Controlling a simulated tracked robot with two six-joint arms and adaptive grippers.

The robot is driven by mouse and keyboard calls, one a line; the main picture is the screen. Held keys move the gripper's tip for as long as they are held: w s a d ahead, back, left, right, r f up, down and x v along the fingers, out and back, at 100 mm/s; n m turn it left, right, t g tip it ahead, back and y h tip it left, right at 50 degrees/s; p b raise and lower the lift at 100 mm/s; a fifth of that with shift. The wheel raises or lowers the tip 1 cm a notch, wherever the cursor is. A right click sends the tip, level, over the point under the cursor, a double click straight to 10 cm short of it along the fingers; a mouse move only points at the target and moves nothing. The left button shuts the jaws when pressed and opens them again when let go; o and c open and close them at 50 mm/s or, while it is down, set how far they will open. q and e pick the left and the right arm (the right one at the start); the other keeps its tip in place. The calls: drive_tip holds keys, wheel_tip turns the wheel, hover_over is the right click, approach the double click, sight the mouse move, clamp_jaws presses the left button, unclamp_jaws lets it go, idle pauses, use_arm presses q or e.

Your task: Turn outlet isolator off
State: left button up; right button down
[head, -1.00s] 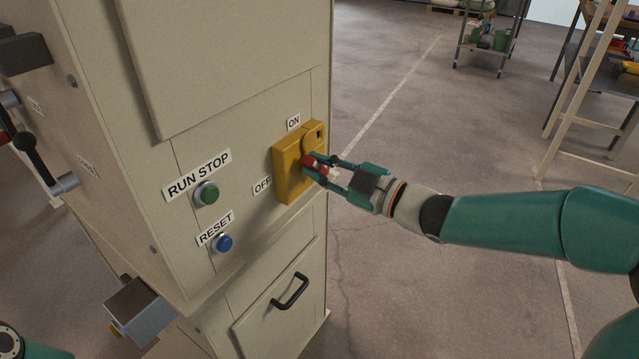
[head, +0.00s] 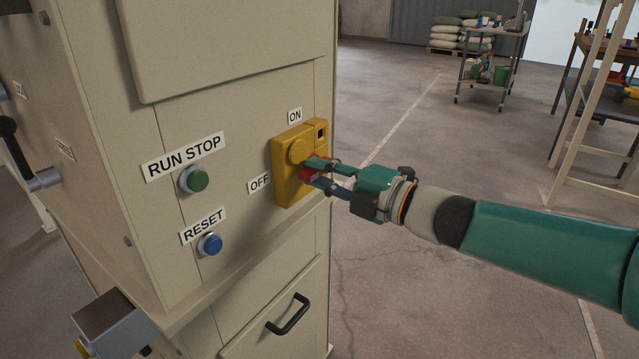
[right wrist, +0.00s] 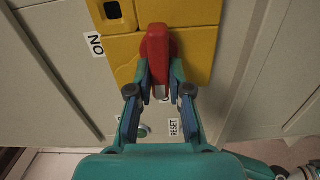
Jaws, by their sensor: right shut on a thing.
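The outlet isolator is a yellow switch box (head: 286,185) on the front of the beige cabinet, with a round yellow hub. Its red handle (right wrist: 156,52) shows clearly in the right wrist view; in the head view the fingers partly hide it. My right gripper (head: 312,170) is shut on the red handle, one finger on each side. The ON label (head: 295,116) is above the box and the OFF label (head: 259,183) is to its left. I cannot tell exactly which label the handle points at. My left gripper is not in view.
A green button (head: 194,180) under RUN STOP and a blue button (head: 210,244) under RESET are left of the isolator. A black drawer-like handle (head: 289,315) is below. The floor right of the cabinet is clear, with a trolley (head: 491,70) far back.

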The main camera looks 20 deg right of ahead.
drive_tip(key=shift+s+a+f+n, duration=0.1)
drive_tip(key=shift+a+f+n, duration=0.05)
drive_tip(key=shift+f+n, duration=0.25)
drive_tip(key=c, duration=1.1)
unclamp_jaws()
drive_tip(key=shift+r, duration=0.2)
drive_tip(key=v, duration=1.2)
